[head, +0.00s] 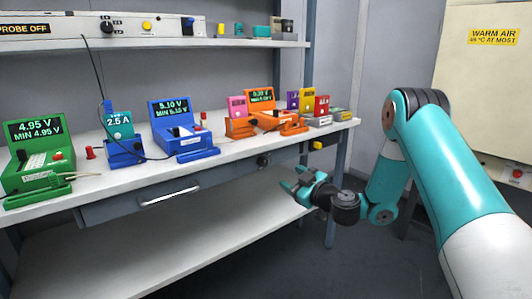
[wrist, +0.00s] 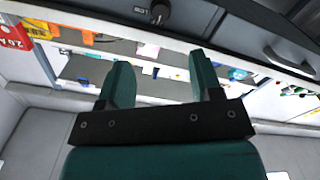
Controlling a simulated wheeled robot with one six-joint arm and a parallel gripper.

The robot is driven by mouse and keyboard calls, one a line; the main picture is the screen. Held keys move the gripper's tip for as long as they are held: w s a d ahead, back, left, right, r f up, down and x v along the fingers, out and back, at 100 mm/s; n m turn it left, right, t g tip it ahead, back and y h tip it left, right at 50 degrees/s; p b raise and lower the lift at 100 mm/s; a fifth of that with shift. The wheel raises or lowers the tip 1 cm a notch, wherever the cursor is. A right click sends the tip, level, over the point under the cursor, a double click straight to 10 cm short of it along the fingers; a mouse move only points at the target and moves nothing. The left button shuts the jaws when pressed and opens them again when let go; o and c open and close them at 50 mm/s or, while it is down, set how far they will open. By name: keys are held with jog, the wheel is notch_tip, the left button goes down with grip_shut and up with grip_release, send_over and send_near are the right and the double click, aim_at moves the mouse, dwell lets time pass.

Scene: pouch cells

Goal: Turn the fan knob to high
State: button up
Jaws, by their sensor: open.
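A round black knob (head: 263,160) sits on the front edge of the workbench, right of the drawer. It also shows in the wrist view (wrist: 159,12) at the top, beyond my fingertips. Another black knob (head: 107,27) with small labels beside it is on the upper shelf's panel. No legible "fan" label shows, so I cannot tell which is the fan knob. My gripper (head: 299,181) is below and right of the bench-edge knob, apart from it. In the wrist view my gripper (wrist: 158,75) is open, with nothing between its teal fingers.
The workbench (head: 215,165) carries green, blue and orange testers. A drawer handle (head: 169,196) juts out left of the bench-edge knob. A yellow-marked box (head: 318,145) hangs under the bench's right end. A cream "WARM AIR" cabinet (head: 480,90) stands at the right.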

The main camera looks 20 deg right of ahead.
aim_at(265, 163)
jog(key=p+x, duration=1.2)
jog(key=x, duration=0.1)
jog(key=shift+w+a, duration=0.15)
jog(key=shift+a, duration=0.05)
jog(key=c, duration=0.9)
